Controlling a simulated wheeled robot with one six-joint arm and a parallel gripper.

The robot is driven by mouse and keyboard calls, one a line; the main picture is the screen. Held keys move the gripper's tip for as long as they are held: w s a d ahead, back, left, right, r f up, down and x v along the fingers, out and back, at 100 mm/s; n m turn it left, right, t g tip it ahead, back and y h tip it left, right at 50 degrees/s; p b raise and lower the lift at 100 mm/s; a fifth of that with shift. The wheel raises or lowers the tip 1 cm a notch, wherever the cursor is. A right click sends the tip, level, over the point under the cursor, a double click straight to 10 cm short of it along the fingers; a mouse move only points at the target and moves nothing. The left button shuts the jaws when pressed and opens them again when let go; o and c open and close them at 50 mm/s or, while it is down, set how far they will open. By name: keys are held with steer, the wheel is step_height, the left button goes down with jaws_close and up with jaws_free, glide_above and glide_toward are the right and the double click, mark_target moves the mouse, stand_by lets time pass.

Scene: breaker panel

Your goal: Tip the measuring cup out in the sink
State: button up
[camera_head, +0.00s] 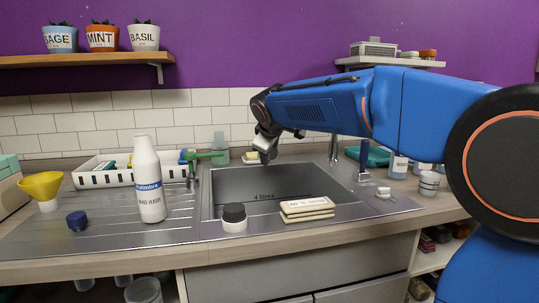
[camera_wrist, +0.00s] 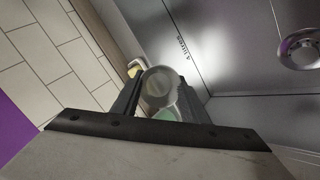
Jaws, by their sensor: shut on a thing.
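My gripper (camera_head: 265,156) is over the back part of the sink (camera_head: 232,183), pointing down. In the wrist view its two dark fingers (camera_wrist: 158,98) are shut on a clear, round-ended vessel that looks like the measuring cup (camera_wrist: 158,86). A patch of green shows at its lower end. The cup's tilt and contents cannot be told. In the head view I cannot make out the cup at the gripper. The sink's metal wall and drain (camera_wrist: 301,48) show to the right of the cup in the wrist view.
A white hand wash bottle (camera_head: 150,185), a dark-lidded jar (camera_head: 234,219) and stacked pale blocks (camera_head: 307,208) stand around the sink. A white basket (camera_head: 108,178) and a greenish clear container (camera_head: 219,143) are at the back left. The tap (camera_head: 334,148) rises at the back right.

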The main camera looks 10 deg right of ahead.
steer(key=g, duration=0.1)
steer(key=r+g, duration=0.1)
steer(key=g, duration=0.1)
steer(key=shift+w+a+r, duration=0.15)
steer(key=shift+w+r, duration=0.15)
steer(key=shift+w, duration=0.1)
steer(key=shift+r+n+g+h, duration=0.3)
steer(key=shift+r+n+g, duration=0.1)
steer(key=shift+g, duration=0.5)
steer(key=shift+w+r+g, duration=0.15)
steer(key=shift+r+g, duration=0.05)
steer(key=shift+g, duration=0.5)
steer(key=g, duration=0.1)
steer(key=r+g+h, duration=0.1)
steer(key=g, duration=0.1)
steer(key=shift+r+n+g, duration=0.1)
steer(key=shift+n+g, duration=0.2)
steer(key=shift+r+g, duration=0.2)
steer(key=shift+g, duration=0.1)
